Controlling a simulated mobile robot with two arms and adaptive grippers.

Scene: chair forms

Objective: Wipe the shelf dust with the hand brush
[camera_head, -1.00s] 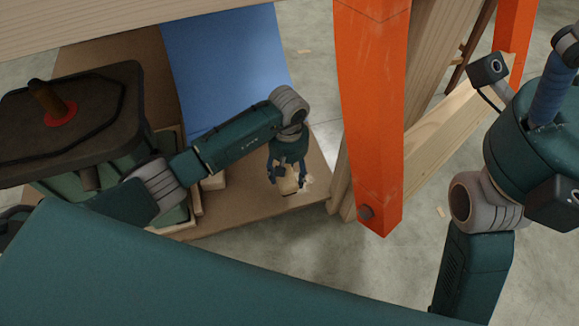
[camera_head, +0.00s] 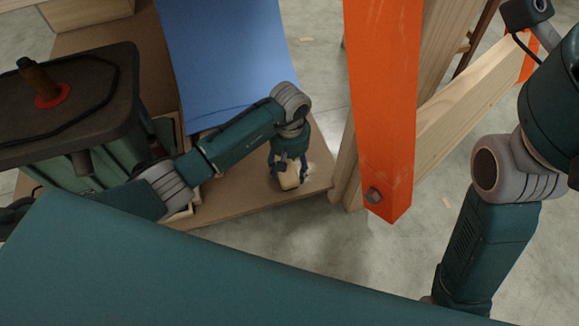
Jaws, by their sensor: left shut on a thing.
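My left gripper (camera_head: 287,172) points down over the brown shelf board (camera_head: 235,205), near its right end. It is shut on a small pale wooden block-like piece, which looks like the hand brush (camera_head: 290,181). The brush is at or just above the board; I cannot tell whether it touches. Pale bits, perhaps dust, show beside the brush, but they are too small to tell apart. My right arm comes in at the right edge, and its gripper is out of view.
An orange post (camera_head: 382,110) with a bolt stands right of the board, beside wooden beams (camera_head: 465,115). A blue sheet (camera_head: 222,60) lies behind my left arm. A green machine with a dark top (camera_head: 70,95) stands at the left.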

